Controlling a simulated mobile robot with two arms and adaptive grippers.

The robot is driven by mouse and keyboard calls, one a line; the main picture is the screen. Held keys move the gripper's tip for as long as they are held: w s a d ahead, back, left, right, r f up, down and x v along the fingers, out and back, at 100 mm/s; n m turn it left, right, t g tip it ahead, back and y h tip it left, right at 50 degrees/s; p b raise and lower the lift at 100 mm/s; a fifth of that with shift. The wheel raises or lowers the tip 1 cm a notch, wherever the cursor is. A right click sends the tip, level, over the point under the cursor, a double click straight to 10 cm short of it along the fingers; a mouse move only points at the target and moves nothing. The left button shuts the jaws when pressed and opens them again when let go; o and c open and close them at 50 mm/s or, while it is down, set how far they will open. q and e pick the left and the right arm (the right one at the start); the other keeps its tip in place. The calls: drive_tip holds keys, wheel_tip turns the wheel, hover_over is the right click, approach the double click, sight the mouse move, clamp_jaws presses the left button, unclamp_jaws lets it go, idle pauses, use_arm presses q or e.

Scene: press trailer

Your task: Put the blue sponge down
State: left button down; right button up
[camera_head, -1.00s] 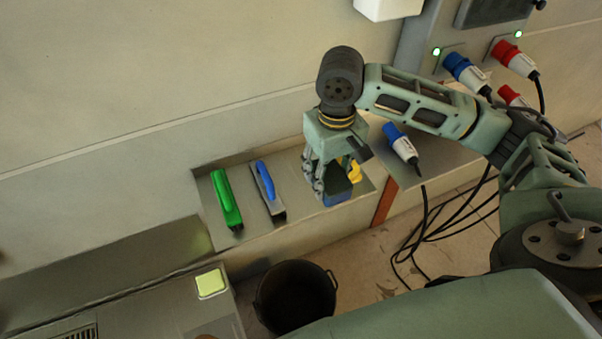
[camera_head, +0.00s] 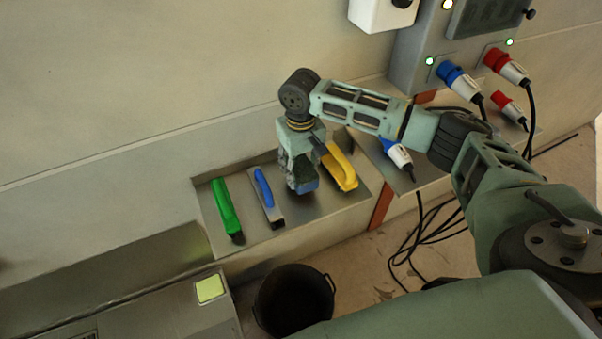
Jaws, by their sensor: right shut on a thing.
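My right gripper (camera_head: 297,172) comes in from the right and points down over the metal shelf (camera_head: 318,204). It is shut on the blue sponge (camera_head: 305,187), whose blue lower edge shows under the fingers. I cannot tell whether the sponge touches the shelf. The fingers hide most of the sponge. A yellow-handled tool (camera_head: 342,170) lies just right of the gripper. A blue-handled tool (camera_head: 265,190) lies just left of it. My left gripper is not in view.
A green brush (camera_head: 225,207) lies at the shelf's left end. A black bucket (camera_head: 293,301) stands on the floor below. A blue plug (camera_head: 396,154) rests on the ledge to the right. A yellow-green sponge (camera_head: 210,288) lies lower left.

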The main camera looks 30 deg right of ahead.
sight(301, 176)
drive_tip(key=shift+s+f+p, duration=0.15)
drive_tip(key=shift+f+p, duration=0.75)
drive_tip(key=shift+f, duration=0.75)
drive_tip(key=o, duration=1.2)
